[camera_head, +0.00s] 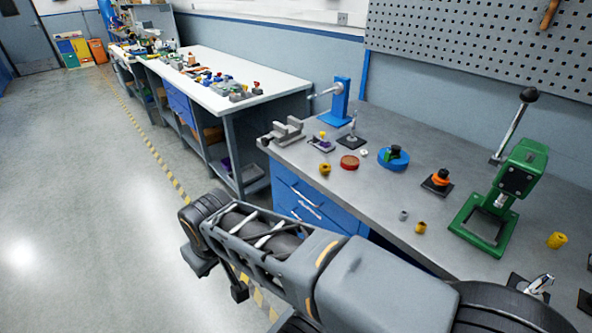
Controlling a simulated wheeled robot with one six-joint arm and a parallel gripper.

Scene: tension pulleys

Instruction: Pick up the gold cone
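Several small gold or yellow pieces are on the grey workbench. One gold piece (325,169) is near the left end, by the red disc. A smaller gold piece (420,228) stands near the front edge, beside a small grey piece. A yellow piece (557,240) lies at the right, past the green press. They are too small to tell which is a cone. My arm crosses the foreground. Dark parts at its far left end, probably my gripper (220,279), hang over the floor, apart from all these pieces. Its fingers are not clear.
The grey workbench (390,200) also holds a green lever press (503,190), a blue stand (341,103), a red disc (349,162), a blue round part (393,159) and an orange part on a black base (438,179). A cluttered white bench (225,100) stands behind, at left.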

